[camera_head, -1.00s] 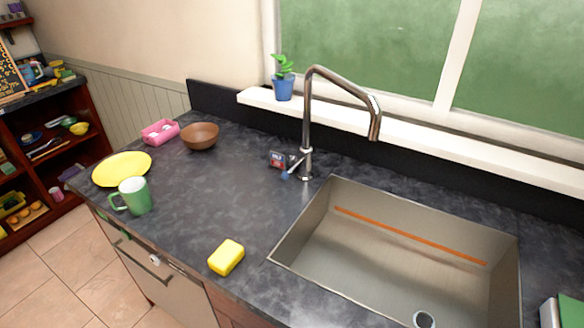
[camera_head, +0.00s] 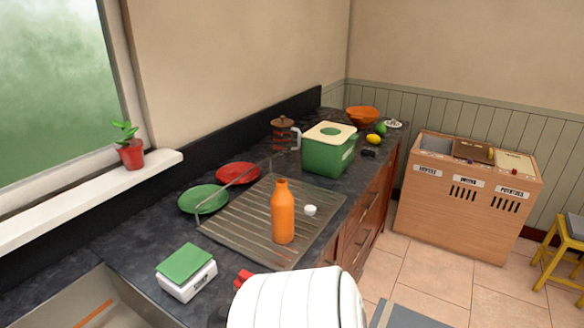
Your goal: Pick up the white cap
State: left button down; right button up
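A small white cap (camera_head: 310,210) lies on the ribbed drying rack tray (camera_head: 240,222) on the dark counter. It is just right of an orange bottle (camera_head: 283,215) that stands upright on the same tray. A white rounded part of my own arm fills the bottom middle of the view. Neither of my grippers can be made out, and nothing touches the cap.
A kitchen scale with a green top (camera_head: 186,270) stands left of the tray, near the sink (camera_head: 95,305). Green (camera_head: 203,198) and red (camera_head: 238,173) plates lie behind the tray. A green box (camera_head: 328,150) stands beyond it. A wooden bin unit (camera_head: 465,205) stands on the floor at right.

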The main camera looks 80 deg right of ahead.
aim_at(309, 210)
jog(key=z, duration=2.55)
